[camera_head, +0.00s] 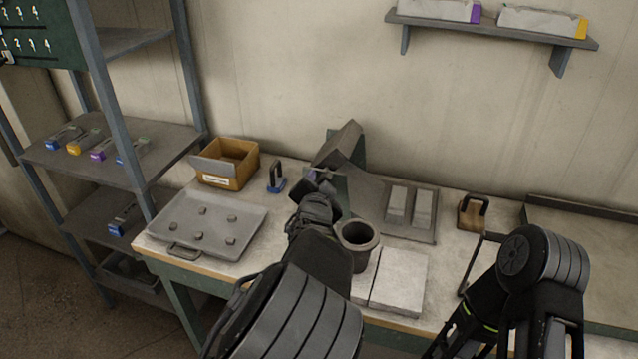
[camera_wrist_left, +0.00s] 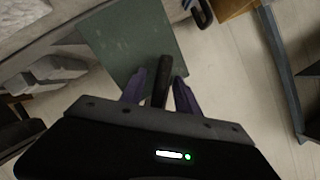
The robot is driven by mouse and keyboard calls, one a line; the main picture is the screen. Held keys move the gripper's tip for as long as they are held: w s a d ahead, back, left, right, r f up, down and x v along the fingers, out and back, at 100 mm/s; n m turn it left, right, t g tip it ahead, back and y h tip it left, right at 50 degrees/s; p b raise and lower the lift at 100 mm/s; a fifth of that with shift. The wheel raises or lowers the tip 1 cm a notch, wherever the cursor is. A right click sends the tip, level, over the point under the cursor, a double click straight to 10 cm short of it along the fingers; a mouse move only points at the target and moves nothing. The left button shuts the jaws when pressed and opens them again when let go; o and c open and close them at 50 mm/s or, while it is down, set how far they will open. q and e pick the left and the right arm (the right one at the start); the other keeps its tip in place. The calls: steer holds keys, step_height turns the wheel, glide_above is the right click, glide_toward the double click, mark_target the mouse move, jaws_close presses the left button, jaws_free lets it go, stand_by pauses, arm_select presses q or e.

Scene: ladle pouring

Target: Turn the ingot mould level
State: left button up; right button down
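The ingot mould (camera_head: 338,143) is a dark grey block between green stand plates at the back of the bench. It sits tilted, its right end higher than its left. My left gripper (camera_head: 318,180) is in front of the stand, and my arm hides part of it. In the left wrist view, the purple fingertips of my left gripper (camera_wrist_left: 160,88) stand on either side of a dark handle bar (camera_wrist_left: 163,75), with a narrow gap showing beside it. The green stand plate (camera_wrist_left: 135,40) lies behind. My right gripper is out of view; only my right arm shows.
A grey crucible (camera_head: 357,236) stands right of my left arm, beside pale slabs (camera_head: 400,280). A tray with small lumps (camera_head: 210,250) and a cardboard box (camera_head: 226,163) are left. A plate with two blocks (camera_head: 410,232) and a handled wooden block (camera_head: 472,215) are right.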

arm_select(q)
jaws_close()
stand_by(0.3)
stand_by(1.1)
